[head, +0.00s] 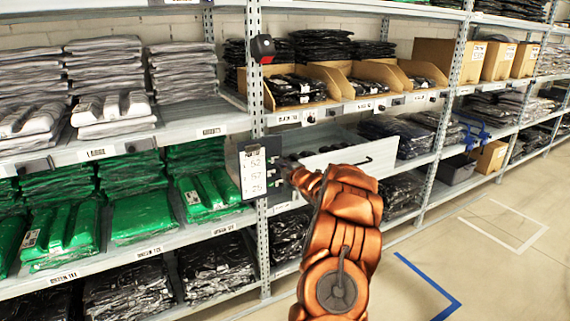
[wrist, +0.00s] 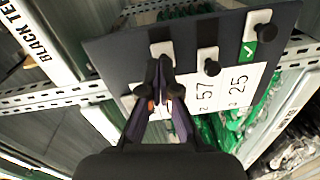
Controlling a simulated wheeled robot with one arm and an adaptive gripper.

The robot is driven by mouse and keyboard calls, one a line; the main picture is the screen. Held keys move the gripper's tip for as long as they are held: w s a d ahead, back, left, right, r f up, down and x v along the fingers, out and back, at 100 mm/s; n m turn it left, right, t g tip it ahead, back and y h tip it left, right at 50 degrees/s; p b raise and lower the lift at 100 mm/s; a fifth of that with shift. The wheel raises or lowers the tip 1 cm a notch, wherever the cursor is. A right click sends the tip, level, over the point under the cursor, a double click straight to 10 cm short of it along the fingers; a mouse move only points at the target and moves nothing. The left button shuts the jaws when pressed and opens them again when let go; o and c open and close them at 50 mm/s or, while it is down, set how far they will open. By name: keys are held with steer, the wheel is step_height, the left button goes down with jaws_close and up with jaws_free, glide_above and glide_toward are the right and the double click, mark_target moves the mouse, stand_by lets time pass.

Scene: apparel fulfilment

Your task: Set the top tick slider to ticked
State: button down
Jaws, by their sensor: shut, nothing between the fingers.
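The dark tick panel (head: 243,171) hangs on the shelf upright, with the numbers 52, 57 and 25 from top to bottom. In the wrist view the panel (wrist: 125,50) appears turned. The bottom slider (wrist: 258,18), by 25, shows a green tick. The middle slider (wrist: 207,54), by 57, has a dark knob and shows no green. The top slider (wrist: 161,48) is a white plate partly hidden by my gripper (wrist: 160,63); no green shows there. My gripper is shut and empty, its fingertips at the top slider; contact cannot be told. The number 52 is mostly hidden in the wrist view.
A shelf upright (head: 256,120) stands behind the panel. A pale open drawer or bin (head: 345,155) lies beyond my gripper. Green bagged shirts (head: 143,215) fill the shelf left of the panel. The aisle floor (head: 490,240) at right is clear.

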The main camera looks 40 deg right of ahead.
steer(key=shift+a+f, duration=0.1)
steer(key=shift+a+f+b, duration=0.1)
steer(key=shift+a+b, duration=0.35)
steer(key=shift+b, duration=0.4)
steer(key=s+a+r+b, duration=0.1)
steer(key=s+a+b, duration=0.1)
steer(key=s+a, duration=0.3)
steer(key=shift+d+b+v, duration=0.4)
steer(key=shift+d+v, duration=0.15)
steer(key=shift+v, duration=1.8)
steer(key=shift+s+a, duration=0.1)
